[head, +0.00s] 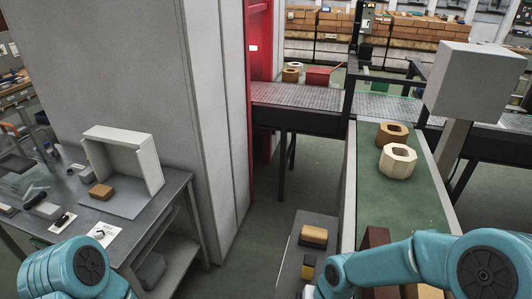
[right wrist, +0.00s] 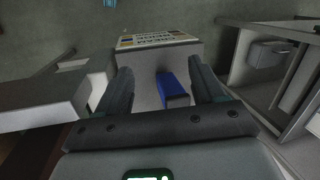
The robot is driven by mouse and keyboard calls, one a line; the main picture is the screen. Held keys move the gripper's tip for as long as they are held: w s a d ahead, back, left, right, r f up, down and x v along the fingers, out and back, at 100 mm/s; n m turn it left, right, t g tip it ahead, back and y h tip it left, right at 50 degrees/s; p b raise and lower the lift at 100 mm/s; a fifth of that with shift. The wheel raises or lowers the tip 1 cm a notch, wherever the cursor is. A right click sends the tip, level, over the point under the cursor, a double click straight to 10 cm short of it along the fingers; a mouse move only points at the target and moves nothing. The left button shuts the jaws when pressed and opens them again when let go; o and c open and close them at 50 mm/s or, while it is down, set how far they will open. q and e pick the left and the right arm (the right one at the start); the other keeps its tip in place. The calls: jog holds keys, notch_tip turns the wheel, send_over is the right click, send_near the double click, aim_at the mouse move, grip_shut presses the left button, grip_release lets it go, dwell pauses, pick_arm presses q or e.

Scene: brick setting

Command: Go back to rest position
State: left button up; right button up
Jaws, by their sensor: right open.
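My right arm (head: 400,265) reaches in from the lower right of the head view, over the front of the green conveyor; its gripper does not show clearly there. In the right wrist view my right gripper (right wrist: 160,78) is open, its two dark fingers apart and nothing gripped. A blue block (right wrist: 174,90) shows between and beyond the fingers, on a grey surface. My left arm (head: 75,268) shows only as a teal joint at the lower left of the head view; its gripper is out of view.
The green conveyor (head: 375,200) carries a cream ring (head: 385,162) and a brown ring (head: 383,132). The metal table (head: 172,190) holds an open white box (head: 152,160). Floor between them is clear.

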jog(key=s+d+f+t+y+b, duration=0.1)
jog(key=s+d+f, duration=0.1)
jog(key=s+f, duration=1.15)
notch_tip(320, 180, down, 10)
jog(key=w+b, duration=0.1)
jog(key=b, duration=0.8)
jog(key=shift+w+a, duration=0.2)
jog(key=shift+w, duration=0.1)
jog(key=shift+w, duration=0.1)
jog(key=shift+r, duration=0.1)
